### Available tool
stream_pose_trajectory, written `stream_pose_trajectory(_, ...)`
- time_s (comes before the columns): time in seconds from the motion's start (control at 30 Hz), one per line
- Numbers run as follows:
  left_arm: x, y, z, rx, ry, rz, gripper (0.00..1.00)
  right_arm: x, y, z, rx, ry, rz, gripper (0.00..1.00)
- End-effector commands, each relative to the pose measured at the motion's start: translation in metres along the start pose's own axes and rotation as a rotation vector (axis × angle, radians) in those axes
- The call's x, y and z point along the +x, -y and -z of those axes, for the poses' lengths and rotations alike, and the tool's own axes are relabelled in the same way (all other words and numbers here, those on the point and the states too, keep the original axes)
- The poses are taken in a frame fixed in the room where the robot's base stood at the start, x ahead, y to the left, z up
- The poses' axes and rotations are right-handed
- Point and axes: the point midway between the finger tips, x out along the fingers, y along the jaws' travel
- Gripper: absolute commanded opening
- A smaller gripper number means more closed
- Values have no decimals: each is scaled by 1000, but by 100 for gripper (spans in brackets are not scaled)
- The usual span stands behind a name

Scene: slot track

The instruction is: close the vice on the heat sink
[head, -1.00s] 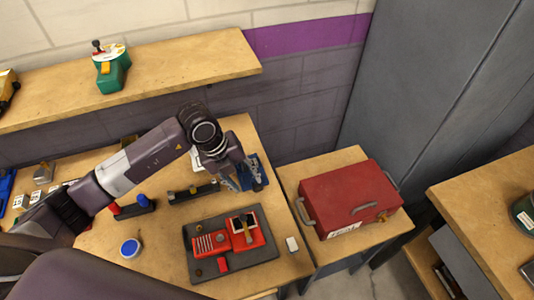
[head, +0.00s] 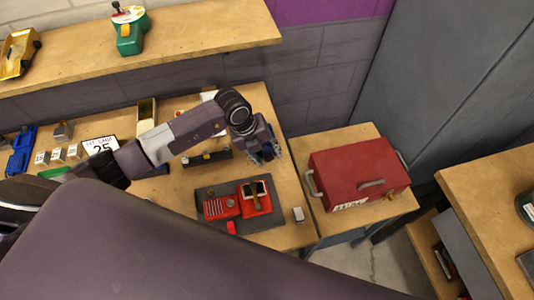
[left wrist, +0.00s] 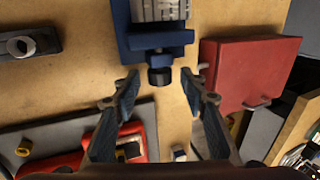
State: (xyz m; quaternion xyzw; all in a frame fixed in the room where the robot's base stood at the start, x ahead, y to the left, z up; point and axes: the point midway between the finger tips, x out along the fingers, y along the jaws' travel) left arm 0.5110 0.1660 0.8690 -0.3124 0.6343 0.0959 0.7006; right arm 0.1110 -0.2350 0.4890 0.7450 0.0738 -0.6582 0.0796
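In the left wrist view the blue vice (left wrist: 156,40) is at the top centre, with its dark screw knob (left wrist: 160,75) pointing toward me. The silver, finned heat sink (left wrist: 160,10) sits behind the front jaw, cut off by the picture's top edge. I cannot tell whether both jaws touch it. My left gripper (left wrist: 159,84) is open and empty, its two fingertips apart on either side of the knob. In the head view my left gripper (head: 266,153) hides nearly all of the vice. My right gripper is not in view.
A red toolbox (head: 358,174) stands right of the bench on a lower table. A grey mat (head: 208,193) with red devices (head: 221,207) lies in front of the vice. A small pale block (head: 298,214) is beside the mat. A shelf (head: 190,38) runs above the bench.

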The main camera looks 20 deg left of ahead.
Motion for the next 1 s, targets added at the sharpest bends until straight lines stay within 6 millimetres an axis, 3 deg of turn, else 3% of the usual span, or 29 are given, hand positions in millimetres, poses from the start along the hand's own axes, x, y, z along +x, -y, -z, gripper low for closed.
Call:
stream_pose_trajectory(0.1,0,0,0,0,0,0,38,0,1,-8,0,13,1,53)
stream_pose_trajectory(0.3,0,0,0,0,0,0,16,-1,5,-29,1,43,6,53)
stream_pose_trajectory(0.47,0,0,0,0,0,-1,0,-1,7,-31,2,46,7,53)
stream_pose_trajectory(0.77,-2,2,-1,1,1,-39,0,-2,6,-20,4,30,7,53)
stream_pose_trajectory(1.0,-1,7,-2,1,2,-175,0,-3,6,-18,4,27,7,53)
